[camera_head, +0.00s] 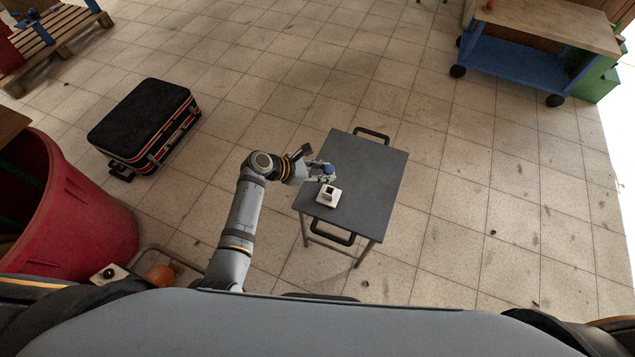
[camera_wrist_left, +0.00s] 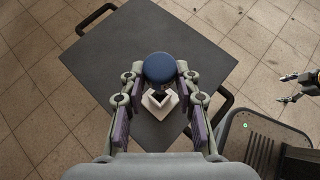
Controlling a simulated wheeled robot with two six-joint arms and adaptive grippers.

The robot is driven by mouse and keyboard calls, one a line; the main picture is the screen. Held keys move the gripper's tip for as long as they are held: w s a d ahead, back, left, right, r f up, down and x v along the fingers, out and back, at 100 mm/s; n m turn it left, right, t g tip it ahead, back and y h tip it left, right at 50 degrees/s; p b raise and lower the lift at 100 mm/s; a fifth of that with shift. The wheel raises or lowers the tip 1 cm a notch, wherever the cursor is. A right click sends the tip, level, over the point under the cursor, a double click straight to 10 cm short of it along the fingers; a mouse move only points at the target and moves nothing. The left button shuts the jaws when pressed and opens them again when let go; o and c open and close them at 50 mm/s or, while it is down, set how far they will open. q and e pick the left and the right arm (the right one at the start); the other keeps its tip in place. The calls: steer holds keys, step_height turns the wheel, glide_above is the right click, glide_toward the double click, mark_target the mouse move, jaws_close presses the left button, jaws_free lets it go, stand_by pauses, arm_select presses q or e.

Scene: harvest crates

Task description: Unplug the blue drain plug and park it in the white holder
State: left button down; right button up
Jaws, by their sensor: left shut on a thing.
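The blue drain plug (camera_wrist_left: 159,67) shows as a round dark blue cap between the fingertips of my left gripper (camera_wrist_left: 160,76), which is shut on it. In the head view the blue plug (camera_head: 328,169) and my left gripper (camera_head: 322,172) are over the grey table (camera_head: 372,165), just beyond the white holder (camera_head: 328,196). The white holder is a small block with a dark opening; in the left wrist view (camera_wrist_left: 160,106) it is partly hidden by the plug and fingers. Whether the plug touches the table is unclear. My right gripper (camera_wrist_left: 292,87) shows only in the left wrist view, fingers apart and empty.
The table has black handles (camera_head: 333,236) at its near and far ends. A red bin (camera_head: 75,205) and a black case (camera_head: 143,122) stand to the left. A blue cart (camera_head: 520,65) is at the far right. The tabletop right of the holder is clear.

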arm_select(q)
steer(key=shift+w+d+r, duration=0.35)
steer(key=shift+w+d, duration=0.05)
steer(key=shift+s+r, duration=0.1)
steer(key=shift+r+p, duration=0.15)
steer(key=shift+p, duration=0.45)
step_height(320, 180, down, 6)
steer(key=b, duration=0.4)
steer(key=shift+p, duration=0.45)
stand_by(0.4)
steer(key=shift+p, duration=0.3)
